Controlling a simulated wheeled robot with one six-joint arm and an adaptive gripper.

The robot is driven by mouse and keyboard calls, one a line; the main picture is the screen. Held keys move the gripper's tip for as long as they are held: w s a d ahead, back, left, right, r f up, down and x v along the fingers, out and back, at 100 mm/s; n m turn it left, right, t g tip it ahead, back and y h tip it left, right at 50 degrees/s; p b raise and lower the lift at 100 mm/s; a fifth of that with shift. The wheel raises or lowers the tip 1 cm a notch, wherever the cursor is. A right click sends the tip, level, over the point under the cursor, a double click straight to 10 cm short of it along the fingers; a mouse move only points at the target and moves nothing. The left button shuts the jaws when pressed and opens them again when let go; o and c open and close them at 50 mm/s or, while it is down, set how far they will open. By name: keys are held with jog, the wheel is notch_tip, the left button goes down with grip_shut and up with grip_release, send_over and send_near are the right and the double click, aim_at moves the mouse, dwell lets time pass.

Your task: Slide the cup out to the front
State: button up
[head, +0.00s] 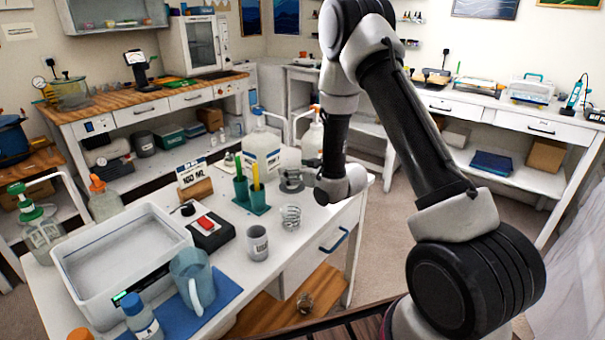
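A small grey cup (257,246) with a dark printed label stands upright on the white worktable (318,222), near its front edge. Nothing stands between it and that edge. My gripper (308,163) is at the table's right end, behind and to the right of the cup and apart from it. It is small and partly hidden by my wrist, so I cannot tell whether its fingers are open or shut.
A coiled or ribbed item (291,217) stands right of the cup, and a grey round item (291,181) is beside my gripper. A black device with a red switch (207,229), a blue pitcher (194,281) and a white tub (122,249) stand left. A drawer handle (334,240) juts from the front.

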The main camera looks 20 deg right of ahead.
jog(key=shift+w+a+f, duration=0.15)
jog(key=shift+w+a, duration=0.05)
jog(key=shift+w, duration=0.2)
jog(key=c, duration=1.1)
jog(key=shift+s, duration=0.1)
